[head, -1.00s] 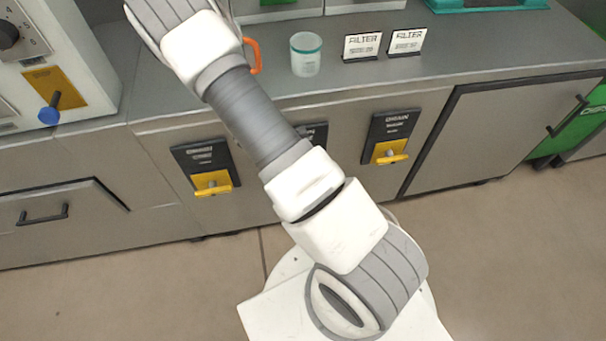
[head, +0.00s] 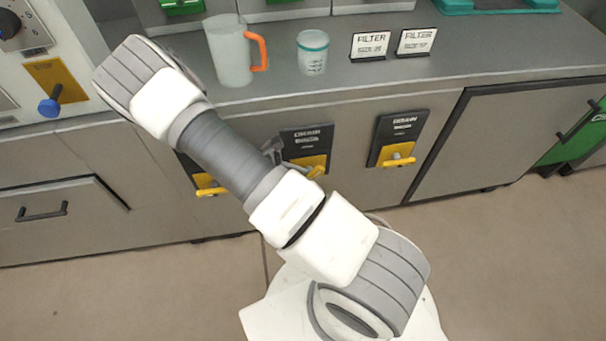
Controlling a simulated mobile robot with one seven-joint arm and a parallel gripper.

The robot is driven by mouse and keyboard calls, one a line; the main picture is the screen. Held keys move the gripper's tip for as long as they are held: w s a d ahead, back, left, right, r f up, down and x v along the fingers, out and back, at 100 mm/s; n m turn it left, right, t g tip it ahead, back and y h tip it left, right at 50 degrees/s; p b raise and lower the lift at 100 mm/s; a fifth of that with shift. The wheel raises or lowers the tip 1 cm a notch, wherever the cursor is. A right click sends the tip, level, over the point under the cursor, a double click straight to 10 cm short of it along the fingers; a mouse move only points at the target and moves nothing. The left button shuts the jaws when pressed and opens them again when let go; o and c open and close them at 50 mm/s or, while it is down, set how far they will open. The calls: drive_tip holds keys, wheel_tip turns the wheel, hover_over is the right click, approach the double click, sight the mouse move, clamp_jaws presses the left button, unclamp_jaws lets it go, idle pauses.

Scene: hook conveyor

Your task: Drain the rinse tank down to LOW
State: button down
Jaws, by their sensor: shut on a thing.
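Three drain valves with yellow handles sit on the cabinet front under black plates. The middle drain valve (head: 312,163) has its yellow handle partly behind my arm, and the visible end slants up to the right. My gripper (head: 275,152) shows only in part past my forearm, at the left side of this valve. It is shut on the middle handle, though the contact is mostly hidden. The right drain valve (head: 398,160) has a nearly level handle. The left drain valve (head: 209,190) is mostly hidden by my arm. The rinse tank and its level cannot be made out.
A pitcher with an orange handle (head: 229,52), a clear teal-rimmed cup (head: 312,53) and two filter cards (head: 370,46) stand on the counter. A blue-knobbed lever (head: 50,106) is at the left. The floor at the right is clear.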

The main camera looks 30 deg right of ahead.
drive_tip(key=c, duration=0.8)
unclamp_jaws()
drive_tip(key=p+v, duration=0.4)
drive_tip(key=v, duration=1.3)
drive_tip(key=shift+a, duration=0.15)
drive_tip(key=shift+r, duration=0.1)
